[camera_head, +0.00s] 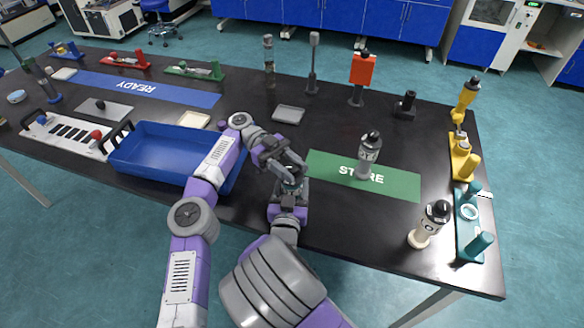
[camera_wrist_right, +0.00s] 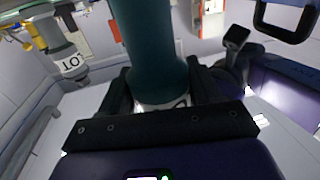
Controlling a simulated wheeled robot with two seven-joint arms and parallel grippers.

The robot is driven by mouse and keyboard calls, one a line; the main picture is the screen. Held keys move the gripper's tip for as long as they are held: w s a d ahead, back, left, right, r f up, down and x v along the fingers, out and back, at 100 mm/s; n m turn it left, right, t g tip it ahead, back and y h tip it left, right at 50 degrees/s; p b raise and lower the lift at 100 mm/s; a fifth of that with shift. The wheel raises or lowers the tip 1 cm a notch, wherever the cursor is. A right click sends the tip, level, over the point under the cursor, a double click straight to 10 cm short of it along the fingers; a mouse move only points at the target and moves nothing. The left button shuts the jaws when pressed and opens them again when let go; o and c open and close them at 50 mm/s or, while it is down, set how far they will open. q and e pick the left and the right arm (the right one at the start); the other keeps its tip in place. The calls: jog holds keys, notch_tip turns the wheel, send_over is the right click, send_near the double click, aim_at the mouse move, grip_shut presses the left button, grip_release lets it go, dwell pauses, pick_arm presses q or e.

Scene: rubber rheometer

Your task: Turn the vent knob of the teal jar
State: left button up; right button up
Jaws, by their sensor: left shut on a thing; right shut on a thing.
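My right gripper (camera_wrist_right: 165,95) is shut on the teal jar (camera_wrist_right: 150,40). In the right wrist view the jar is a dark teal cylinder between the fingers, with a pale marked band at their level. Its far end runs out of the picture. In the head view my left gripper (camera_head: 292,170) reaches down from the upper left onto the same spot, just above my right gripper (camera_head: 288,200). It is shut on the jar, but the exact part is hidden. The vent knob does not show clearly, and the grippers hide most of the jar in the head view.
A blue crate (camera_head: 150,137) stands left of my grippers. The green STORE mat (camera_head: 400,183) lies to the right, with a grey jar (camera_head: 369,155) on it. A cream jar (camera_head: 427,225) stands near the right front edge. A grey tray (camera_head: 288,114) lies behind my grippers.

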pick_arm(q)
jog(key=shift+s+d, duration=0.1)
jog(key=o, duration=0.9)
jog(key=shift+o, duration=0.2)
jog(key=shift+n+t+h, duration=0.4)
jog(key=shift+t+h, duration=0.1)
